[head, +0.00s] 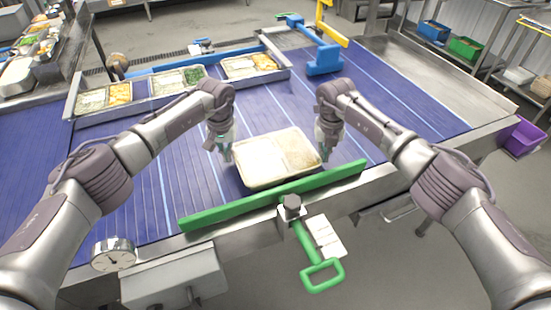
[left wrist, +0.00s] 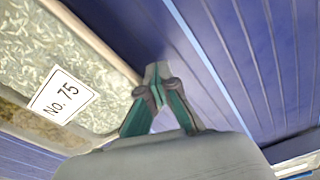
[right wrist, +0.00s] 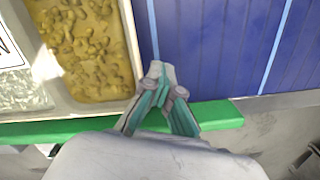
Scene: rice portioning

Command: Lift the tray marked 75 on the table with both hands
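The tray marked 75 (head: 262,184) lies on the blue conveyor, against the green bar. It holds white rice in one part and a yellow-brown food in another. Its No. 75 label (left wrist: 62,97) shows in the left wrist view. My left gripper (head: 225,158) is low at the tray's left side, and its fingertips (left wrist: 157,72) are together just outside the rim. My right gripper (head: 323,157) is low at the right side, with fingertips (right wrist: 158,72) together beside the rim (right wrist: 131,45). No rim shows between either pair of fingers. I cannot tell whether they touch the tray.
A green bar (head: 210,217) with a handle runs along the conveyor's near edge. Several filled trays stand in a metal channel (head: 150,97) at the back left. A dial (head: 113,255) is at the front left. The blue belt is clear on both sides.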

